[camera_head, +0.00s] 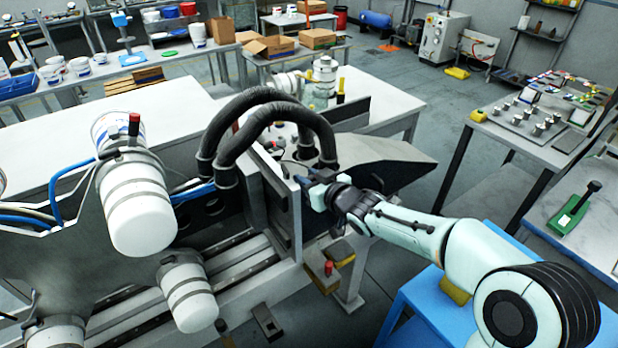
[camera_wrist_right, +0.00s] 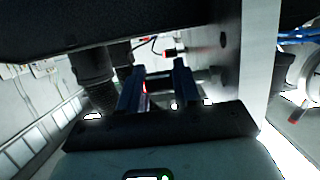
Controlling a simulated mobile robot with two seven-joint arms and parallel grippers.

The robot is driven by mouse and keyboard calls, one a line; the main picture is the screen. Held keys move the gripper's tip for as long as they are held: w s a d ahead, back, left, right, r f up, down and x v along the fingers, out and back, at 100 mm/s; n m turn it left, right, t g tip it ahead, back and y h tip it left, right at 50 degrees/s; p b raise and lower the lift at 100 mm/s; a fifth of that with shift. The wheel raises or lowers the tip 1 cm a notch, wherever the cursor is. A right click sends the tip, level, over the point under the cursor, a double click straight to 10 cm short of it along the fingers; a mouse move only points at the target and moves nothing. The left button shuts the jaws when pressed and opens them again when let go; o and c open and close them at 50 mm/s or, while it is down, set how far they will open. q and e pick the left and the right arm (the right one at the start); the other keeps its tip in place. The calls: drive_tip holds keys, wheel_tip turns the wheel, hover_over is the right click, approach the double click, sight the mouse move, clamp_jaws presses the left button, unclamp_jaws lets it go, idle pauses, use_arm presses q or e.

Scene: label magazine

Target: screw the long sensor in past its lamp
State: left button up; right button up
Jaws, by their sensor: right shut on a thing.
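My right gripper (camera_head: 312,184) reaches in from the right to the grey upright plate (camera_head: 284,205) of the machine. In the right wrist view its two dark blue fingers (camera_wrist_right: 159,88) are shut on a slim metallic part, which I take to be the long sensor (camera_wrist_right: 205,76). A short length of it shows between the right finger and the pale plate (camera_wrist_right: 258,60). How deep it sits in the plate is hidden. A small red glow shows beside the left finger; I cannot tell whether it is the lamp. In the head view the gripper hides the sensor. My left gripper is not in view.
Thick black hoses (camera_head: 262,105) arch over the plate, close to my gripper. A dark overhang (camera_wrist_right: 110,20) covers the top of the wrist view. A black cable with a red end (camera_wrist_right: 170,52) hangs behind the fingers. A blue stand (camera_head: 440,305) is under my right arm.

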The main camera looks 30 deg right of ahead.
drive_tip(key=o, duration=1)
drive_tip(key=shift+c, duration=0.2)
drive_tip(key=shift+s, duration=0.1)
drive_tip(key=v, duration=1.3)
drive_tip(key=shift+p, duration=0.35)
